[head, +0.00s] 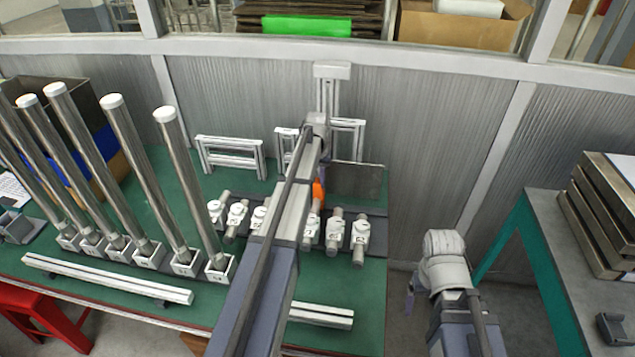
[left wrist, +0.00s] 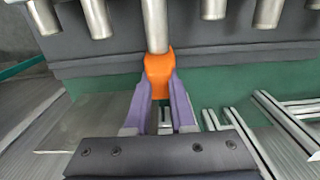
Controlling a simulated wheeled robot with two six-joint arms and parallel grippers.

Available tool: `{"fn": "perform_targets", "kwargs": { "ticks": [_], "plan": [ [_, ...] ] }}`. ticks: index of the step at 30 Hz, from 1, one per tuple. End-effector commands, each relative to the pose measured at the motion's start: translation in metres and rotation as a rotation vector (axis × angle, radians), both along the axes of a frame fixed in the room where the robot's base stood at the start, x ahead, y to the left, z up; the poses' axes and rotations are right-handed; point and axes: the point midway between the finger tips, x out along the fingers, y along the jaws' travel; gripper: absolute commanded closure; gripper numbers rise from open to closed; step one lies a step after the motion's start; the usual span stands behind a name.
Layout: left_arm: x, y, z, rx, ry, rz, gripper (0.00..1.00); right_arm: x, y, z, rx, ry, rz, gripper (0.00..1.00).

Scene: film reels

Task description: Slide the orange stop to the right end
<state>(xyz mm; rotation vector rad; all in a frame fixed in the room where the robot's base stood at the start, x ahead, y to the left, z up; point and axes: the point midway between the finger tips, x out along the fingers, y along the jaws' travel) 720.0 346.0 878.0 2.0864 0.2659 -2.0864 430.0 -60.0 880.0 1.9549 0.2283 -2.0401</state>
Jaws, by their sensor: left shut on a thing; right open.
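The orange stop (head: 318,192) shows as a small patch beside my left arm in the head view, behind a row of white-tagged metal cylinders (head: 333,229). In the left wrist view the stop (left wrist: 159,74) is between the two purple fingers of my left gripper (left wrist: 160,90), which are shut on it. The stop touches or overlaps the end of one metal cylinder (left wrist: 155,25); I cannot tell how they join. The dark rail (left wrist: 225,58) runs across behind it. My left arm hides the middle of the row in the head view. My right gripper (head: 411,302) is open, low beside the table, and mostly hidden by its arm.
Several tall metal tubes (head: 132,165) stand in white holders on the left of the green table (head: 350,277). White frames (head: 231,157) and a dark plate (head: 357,180) stand behind the row. A grey bench (head: 575,270) with stacked metal cases (head: 607,205) is at right.

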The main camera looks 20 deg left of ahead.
Motion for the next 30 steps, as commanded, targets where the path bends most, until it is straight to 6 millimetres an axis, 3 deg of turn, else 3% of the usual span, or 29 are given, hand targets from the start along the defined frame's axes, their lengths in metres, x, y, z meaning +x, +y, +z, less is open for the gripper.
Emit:
{"fn": "perform_targets", "kwargs": {
  "ticks": [20,26,30],
  "plan": [
    [0.002,-0.006,0.0,0.0,0.0,-0.001,1.0,0.0,0.0,0.0,0.0,0.0,0.0,0.19],
    [0.011,-0.042,0.0,-0.001,0.0,-0.005,1.0,0.0,0.0,0.0,0.0,0.0,0.0,0.19],
    [0.022,-0.082,0.0,-0.001,0.0,-0.006,1.0,0.0,0.0,0.0,0.0,0.0,0.0,0.19]
  ]
}}
